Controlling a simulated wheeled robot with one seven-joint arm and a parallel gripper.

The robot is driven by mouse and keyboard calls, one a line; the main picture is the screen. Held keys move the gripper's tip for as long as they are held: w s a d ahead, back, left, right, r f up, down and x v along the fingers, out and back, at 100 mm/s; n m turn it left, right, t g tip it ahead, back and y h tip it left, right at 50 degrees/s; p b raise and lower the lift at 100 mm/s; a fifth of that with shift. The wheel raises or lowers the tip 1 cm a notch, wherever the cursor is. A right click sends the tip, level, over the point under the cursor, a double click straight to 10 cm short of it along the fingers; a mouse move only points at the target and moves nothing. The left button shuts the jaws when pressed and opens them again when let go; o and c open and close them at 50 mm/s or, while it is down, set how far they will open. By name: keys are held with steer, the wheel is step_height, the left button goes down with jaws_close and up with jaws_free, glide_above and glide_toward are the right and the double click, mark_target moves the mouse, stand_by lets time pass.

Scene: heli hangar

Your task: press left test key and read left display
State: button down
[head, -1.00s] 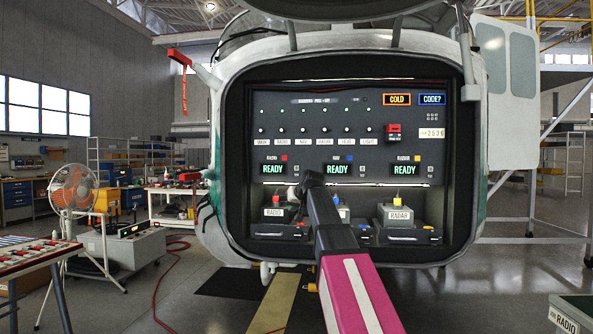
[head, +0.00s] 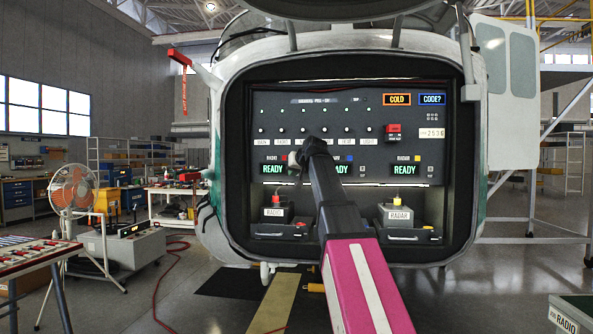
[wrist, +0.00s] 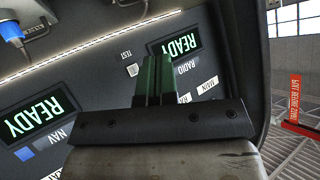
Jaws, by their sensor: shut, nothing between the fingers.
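The left display (head: 272,169), on the RADIO part of the panel, is lit green and reads READY. It also shows tilted in the wrist view (wrist: 180,43). A small pale key (wrist: 132,70) by the TEST label sits beside this display; in the head view my gripper hides that spot. My gripper (head: 294,160) is in front of the panel, just right of the left display. In the wrist view its green fingertips (wrist: 157,62) are together and empty, close to the display's edge and the test key. I cannot tell whether they touch the panel.
The middle NAV display (wrist: 40,115) and right RADAR display (head: 411,168) also read READY. COLD (head: 397,99) and CODE? (head: 432,99) signs are lit above. A lit ledge edge runs under the displays, with the RADIO box (head: 275,212) and RADAR box (head: 397,216) below.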

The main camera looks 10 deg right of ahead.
steer(key=w+d, duration=0.2)
steer(key=w, duration=0.6)
steer(key=shift+w+d, duration=0.15)
steer(key=shift+d, duration=0.2)
steer(key=shift+w, duration=0.1)
stand_by(1.7)
steer(key=shift+w+d, duration=0.1)
steer(key=shift+w, duration=0.2)
steer(key=shift+w+d, duration=0.15)
steer(key=shift+w, duration=0.2)
stand_by(1.0)
steer(key=shift+s, duration=0.1)
steer(key=shift+s+a, duration=0.25)
steer(key=shift+s, duration=0.4)
steer(key=s, duration=0.1)
steer(key=s+a, duration=0.1)
steer(key=s, duration=0.2)
steer(key=shift+s+a, duration=0.25)
steer(key=shift+s, duration=0.1)
